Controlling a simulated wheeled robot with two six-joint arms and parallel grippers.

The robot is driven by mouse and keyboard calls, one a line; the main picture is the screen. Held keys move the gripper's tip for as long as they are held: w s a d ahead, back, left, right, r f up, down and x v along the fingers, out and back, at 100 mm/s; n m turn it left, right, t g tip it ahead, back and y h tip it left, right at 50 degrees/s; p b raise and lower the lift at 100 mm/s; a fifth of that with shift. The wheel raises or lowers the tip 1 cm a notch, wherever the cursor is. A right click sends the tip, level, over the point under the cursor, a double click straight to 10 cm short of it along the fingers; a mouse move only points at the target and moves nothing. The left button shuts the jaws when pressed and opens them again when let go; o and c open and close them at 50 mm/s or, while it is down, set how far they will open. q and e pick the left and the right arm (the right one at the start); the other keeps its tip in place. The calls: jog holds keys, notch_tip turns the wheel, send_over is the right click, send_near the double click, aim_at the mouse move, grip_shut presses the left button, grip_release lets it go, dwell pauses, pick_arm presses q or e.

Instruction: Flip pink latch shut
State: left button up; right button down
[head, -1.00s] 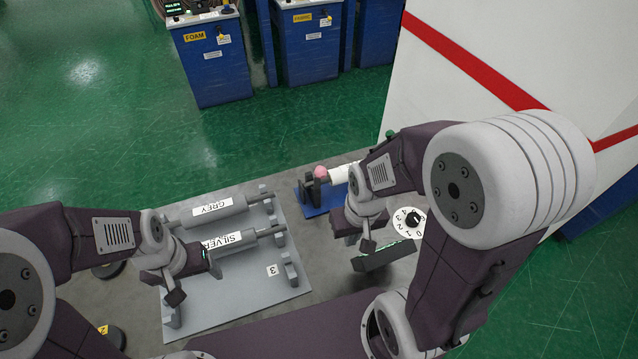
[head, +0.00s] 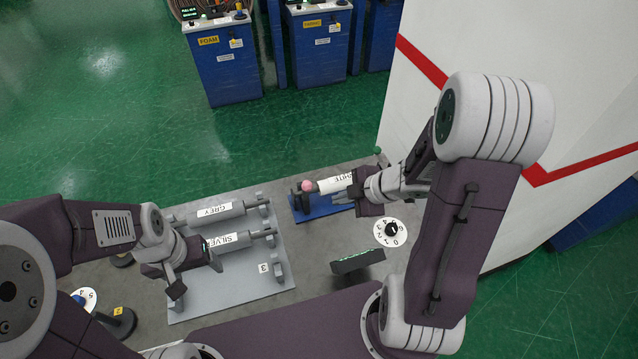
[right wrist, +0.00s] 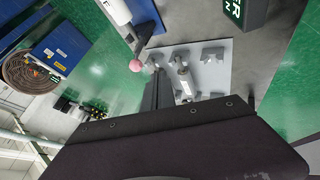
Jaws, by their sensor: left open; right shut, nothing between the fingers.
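The pink latch shows as a pink ball (head: 307,186) at the left end of the white roll (head: 332,184), on a stand with a blue base (head: 313,208). My right gripper (head: 338,199) is shut and empty beside the roll, to the right of the pink ball. In the right wrist view the pink ball (right wrist: 137,65) is just left of the dark shut fingers (right wrist: 156,92); I cannot tell whether they touch. The latch's lower part is partly hidden. My left gripper (head: 196,276) is open and empty by the silver roll (head: 228,240).
A grey rack (head: 240,290) holds the grey roll (head: 215,211) and the silver roll. A white numbered dial (head: 390,240) and a dark box (head: 357,262) stand right of the rack. A white wall with a red stripe (head: 560,172) rises on the right.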

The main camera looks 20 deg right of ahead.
pick_arm(q)
jog(key=shift+w+a+f+b, duration=0.15)
jog(key=shift+a+f+b, duration=0.05)
jog(key=shift+f+b, duration=0.55)
pick_arm(e)
jog(key=w+a+f, duration=0.4)
jog(key=w+f, duration=0.3)
jog(key=w, duration=0.2)
jog(key=shift+a+f, duration=0.25)
jog(key=shift+f, duration=0.05)
pick_arm(q)
jog(key=shift+r, duration=0.1)
pick_arm(e)
jog(key=shift+w+r, duration=0.1)
